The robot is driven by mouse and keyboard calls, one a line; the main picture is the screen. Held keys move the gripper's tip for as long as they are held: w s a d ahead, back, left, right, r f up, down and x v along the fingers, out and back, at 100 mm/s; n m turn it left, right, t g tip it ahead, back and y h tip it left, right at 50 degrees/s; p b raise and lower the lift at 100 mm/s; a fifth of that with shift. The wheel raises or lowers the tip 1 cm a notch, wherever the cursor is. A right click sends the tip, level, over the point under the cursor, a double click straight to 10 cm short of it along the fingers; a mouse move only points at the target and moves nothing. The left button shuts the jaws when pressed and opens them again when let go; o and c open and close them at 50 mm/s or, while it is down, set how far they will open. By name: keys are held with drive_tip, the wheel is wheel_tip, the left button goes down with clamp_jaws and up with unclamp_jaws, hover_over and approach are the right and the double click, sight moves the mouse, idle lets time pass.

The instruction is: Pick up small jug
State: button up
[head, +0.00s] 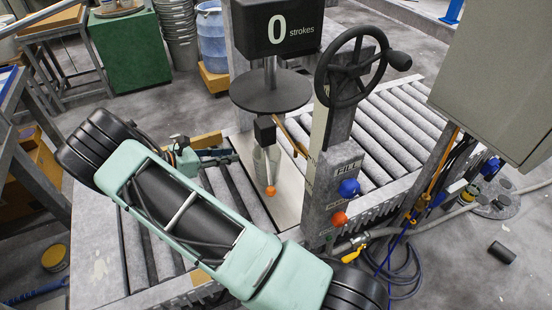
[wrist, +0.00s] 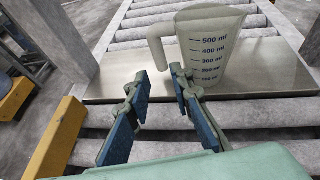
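The small jug (wrist: 218,55) is translucent grey-green with dark blue millilitre marks. In the wrist view it stands upright on a flat metal plate (wrist: 120,85), its handle (wrist: 157,45) toward the left. My gripper (wrist: 159,80) is open and empty, its blue fingers reaching over the plate's near edge. The handle is just beyond the fingertips, the right fingertip close to the jug's lower left side.
The round black press plate (head: 270,90) hangs above the metal plate. A grey post with a black handwheel (head: 352,72) stands to the right. Roller conveyor (head: 385,130) runs on both sides. A yellow block (wrist: 58,138) lies left of my fingers.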

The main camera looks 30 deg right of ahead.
sight(257, 148)
drive_tip(key=shift+r+b+x, duration=0.2)
drive_tip(key=shift+b+x, duration=0.45)
drive_tip(key=shift+x, duration=2.25)
drive_tip(key=shift+r+b+x, duration=0.25)
drive_tip(key=shift+b+x, duration=0.35)
drive_tip(key=shift+x, duration=2.3)
drive_tip(key=shift+w+d, duration=0.15)
drive_tip(key=shift+c, duration=0.6)
clamp_jaws()
drive_tip(key=shift+r, duration=0.1)
